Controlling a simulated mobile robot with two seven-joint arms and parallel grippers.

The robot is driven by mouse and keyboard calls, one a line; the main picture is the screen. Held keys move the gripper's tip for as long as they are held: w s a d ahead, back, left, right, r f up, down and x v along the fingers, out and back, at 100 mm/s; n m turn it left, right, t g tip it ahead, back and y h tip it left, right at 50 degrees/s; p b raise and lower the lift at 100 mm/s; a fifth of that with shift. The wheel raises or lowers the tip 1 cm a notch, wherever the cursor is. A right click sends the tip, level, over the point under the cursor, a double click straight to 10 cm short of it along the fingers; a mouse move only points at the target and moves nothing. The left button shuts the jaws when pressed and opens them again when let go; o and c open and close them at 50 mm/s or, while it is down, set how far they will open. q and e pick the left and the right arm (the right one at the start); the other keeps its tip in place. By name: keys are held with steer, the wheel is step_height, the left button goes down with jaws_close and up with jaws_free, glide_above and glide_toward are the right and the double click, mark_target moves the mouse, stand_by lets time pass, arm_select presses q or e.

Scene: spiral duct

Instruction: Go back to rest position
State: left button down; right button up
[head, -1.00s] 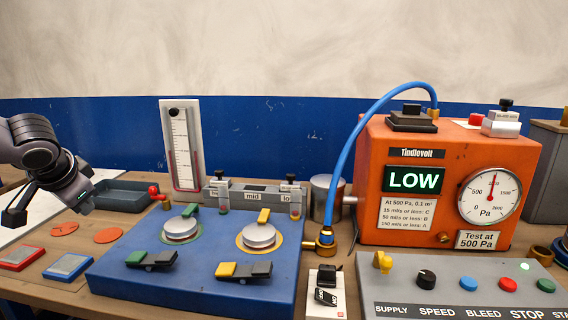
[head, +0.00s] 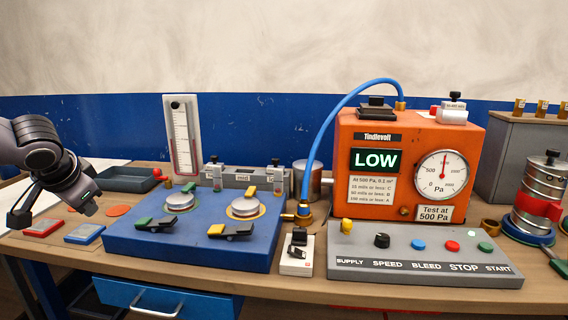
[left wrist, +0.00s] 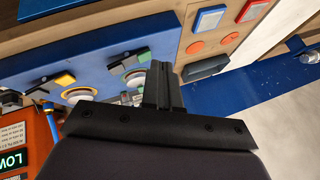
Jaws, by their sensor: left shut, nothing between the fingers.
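My left gripper (head: 54,212) is at the far left of the head view, above the left end of the workbench. It is shut and empty. In the left wrist view its black fingers (left wrist: 160,88) are together with nothing between them. The blue panel (head: 190,245) with its two round silver discs and green and yellow levers lies to the right of it, apart from it. My right gripper is not in view.
An orange tester (head: 405,205) reading LOW stands right of centre, with a blue hose (head: 335,125) arching to a brass fitting. A grey control box (head: 420,240) sits in front. Red (head: 43,227) and blue (head: 84,233) pads lie below my left gripper. A stacked metal cylinder (head: 541,190) stands far right.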

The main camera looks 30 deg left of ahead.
arm_select(q)
steer(key=w+d+f+n+h, duration=0.4)
steer(key=w+d+f+h, duration=0.1)
steer(key=d+f, duration=0.5)
steer(key=w+d+f+n+t+h, duration=0.2)
steer(key=d+f+n+h, duration=0.3)
steer(key=d+n, duration=0.6)
steer(key=w+d+f+n+t+h, duration=0.25)
steer(key=d+f+n+h, duration=0.35)
steer(key=d+n, duration=0.55)
steer(key=s+d+f+m+y, duration=0.2)
steer(key=s+f+m, duration=0.2)
steer(key=m, duration=0.6)
steer(key=s+d+f+m+y, duration=0.2)
steer(key=s+f+m+y, duration=0.1)
steer(key=f+m, duration=0.5)
steer(key=s+d+f+m+t+y, duration=0.1)
steer(key=s+f+m, duration=0.4)
steer(key=m, duration=0.7)
steer(key=shift+s+d+f+y, duration=0.3)
steer(key=shift+d+f+y, duration=0.45)
steer(key=shift+y, duration=0.45)
